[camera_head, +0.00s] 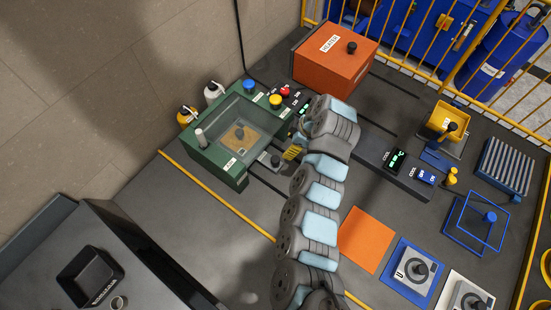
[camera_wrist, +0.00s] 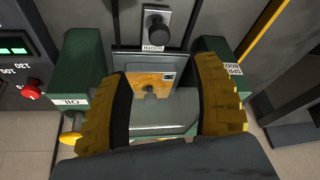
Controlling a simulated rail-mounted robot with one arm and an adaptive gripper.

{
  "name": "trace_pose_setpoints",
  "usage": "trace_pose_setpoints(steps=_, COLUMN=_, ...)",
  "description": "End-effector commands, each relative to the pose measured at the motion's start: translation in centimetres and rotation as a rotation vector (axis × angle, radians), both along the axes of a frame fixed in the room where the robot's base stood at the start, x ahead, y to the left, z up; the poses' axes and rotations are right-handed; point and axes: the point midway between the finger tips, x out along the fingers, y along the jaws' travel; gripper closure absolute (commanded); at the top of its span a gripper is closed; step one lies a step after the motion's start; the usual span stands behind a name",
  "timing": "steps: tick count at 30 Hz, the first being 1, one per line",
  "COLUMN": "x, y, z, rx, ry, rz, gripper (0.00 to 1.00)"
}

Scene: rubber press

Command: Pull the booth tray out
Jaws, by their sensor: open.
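The green booth (camera_head: 226,150) stands left of centre in the head view, with a clear top. Inside it lies an orange-brown piece with a dark knob (camera_head: 239,134), which also shows between my fingers in the wrist view (camera_wrist: 151,91). The booth tray's grey front plate with a dark knob (camera_head: 274,161) sticks out at the booth's right side. In the wrist view this knob (camera_wrist: 156,27) stands beyond my fingertips, by a BOOTH label. My gripper (camera_head: 293,152) has yellow fingers, open and empty (camera_wrist: 165,66), close to the knob and apart from it.
An orange heater box (camera_head: 332,62) stands behind. A dark console with displays (camera_head: 395,165) lies right of my arm. Spray bottles (camera_head: 212,92) stand at the booth's back left. Dark rails run out from the booth's right side. The floor in front of the booth is clear.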

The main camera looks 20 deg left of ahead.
Motion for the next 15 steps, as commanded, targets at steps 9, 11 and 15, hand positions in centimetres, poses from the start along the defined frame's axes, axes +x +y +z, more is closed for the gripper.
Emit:
trace_pose_setpoints(steps=9, x=-0.2, y=1.3, z=-3.3, rx=-0.001, ry=0.001, rz=0.002, gripper=0.36)
trace_pose_setpoints(steps=11, x=-0.3, y=1.6, z=-3.9, rx=-0.001, ry=0.002, rz=0.001, gripper=0.36)
trace_pose_setpoints(steps=15, x=-0.4, y=2.2, z=-5.2, rx=-0.001, ry=0.002, rz=0.002, gripper=0.36)
